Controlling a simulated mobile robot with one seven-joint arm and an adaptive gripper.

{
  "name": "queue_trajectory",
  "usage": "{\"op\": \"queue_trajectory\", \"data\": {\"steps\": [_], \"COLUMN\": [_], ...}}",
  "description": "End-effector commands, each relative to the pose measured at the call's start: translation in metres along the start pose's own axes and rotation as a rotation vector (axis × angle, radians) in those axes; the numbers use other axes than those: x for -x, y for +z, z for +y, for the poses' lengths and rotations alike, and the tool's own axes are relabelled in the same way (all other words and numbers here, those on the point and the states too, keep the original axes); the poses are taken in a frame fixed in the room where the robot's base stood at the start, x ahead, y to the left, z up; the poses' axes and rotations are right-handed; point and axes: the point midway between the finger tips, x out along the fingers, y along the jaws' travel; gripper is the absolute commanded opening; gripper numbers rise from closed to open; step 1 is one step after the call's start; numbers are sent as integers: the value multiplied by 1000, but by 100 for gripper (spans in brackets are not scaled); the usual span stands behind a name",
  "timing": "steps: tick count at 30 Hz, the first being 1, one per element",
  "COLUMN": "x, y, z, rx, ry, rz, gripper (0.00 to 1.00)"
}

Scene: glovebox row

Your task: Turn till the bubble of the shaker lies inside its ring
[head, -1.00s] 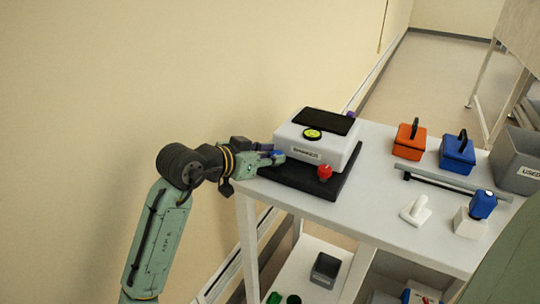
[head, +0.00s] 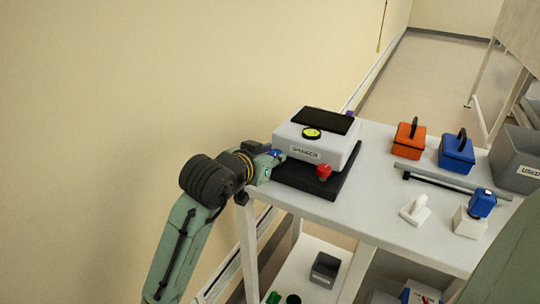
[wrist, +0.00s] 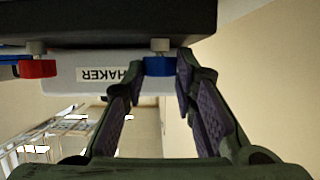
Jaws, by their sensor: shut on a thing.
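The white shaker (head: 318,155) with a dark top sits on a black base plate (head: 318,187) at the table's left end. On its top is the round yellow-green bubble level (head: 312,133); its bubble is too small to place against the ring. A red knob (head: 323,171) stands at the front corner. A blue knob (head: 277,154) is at the left corner, partly hidden by my gripper (head: 272,160). In the wrist view, upside down, my gripper (wrist: 160,73) is shut on the blue knob (wrist: 160,66), with the red knob (wrist: 38,68) to the left.
On the white table (head: 370,205) are an orange box (head: 409,142), a blue box (head: 456,154), a dark bar (head: 445,183), a white T-shaped piece (head: 414,210) and a blue-topped white block (head: 475,215). A grey bin (head: 517,160) stands far right. The wall is close on the left.

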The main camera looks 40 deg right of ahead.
Motion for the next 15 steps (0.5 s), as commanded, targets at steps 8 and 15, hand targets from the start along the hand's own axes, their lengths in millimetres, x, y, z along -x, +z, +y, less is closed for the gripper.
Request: {"op": "queue_trajectory", "data": {"steps": [8, 15], "x": [-1, -3], "y": [-2, -3], "z": [11, 16], "rx": [99, 186], "ry": [-234, -444], "rz": [0, -3], "gripper": [0, 0]}}
